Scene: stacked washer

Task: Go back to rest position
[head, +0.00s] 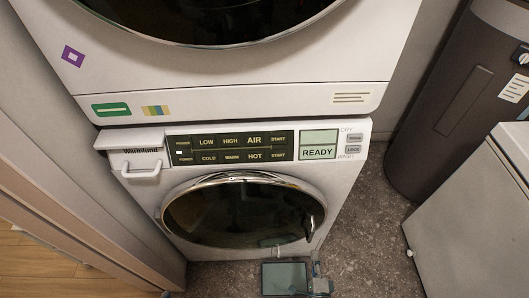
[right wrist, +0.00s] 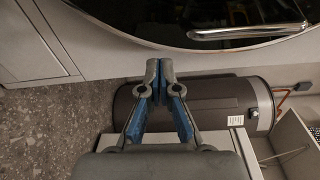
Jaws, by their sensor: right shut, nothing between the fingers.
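My right gripper (right wrist: 160,68) shows in the right wrist view with its blue-lined fingers together, shut and empty. It is in front of the washer's lower right front, apart from the door handle (right wrist: 250,32). In the head view, part of my right arm shows at the bottom middle, below the lower washer (head: 345,185). The washer's round door (head: 240,213) looks closed, and its panel display (head: 318,152) reads READY. The drawer handle (head: 142,170) is at the panel's left. My left gripper cannot be made out.
The upper machine (head: 240,100) is stacked on the washer. A dark cylindrical tank (head: 440,120) stands at the right, behind a pale cabinet (head: 465,225). A wall and wooden floor (head: 40,270) are at the left. Speckled floor (head: 375,230) is clear between washer and cabinet.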

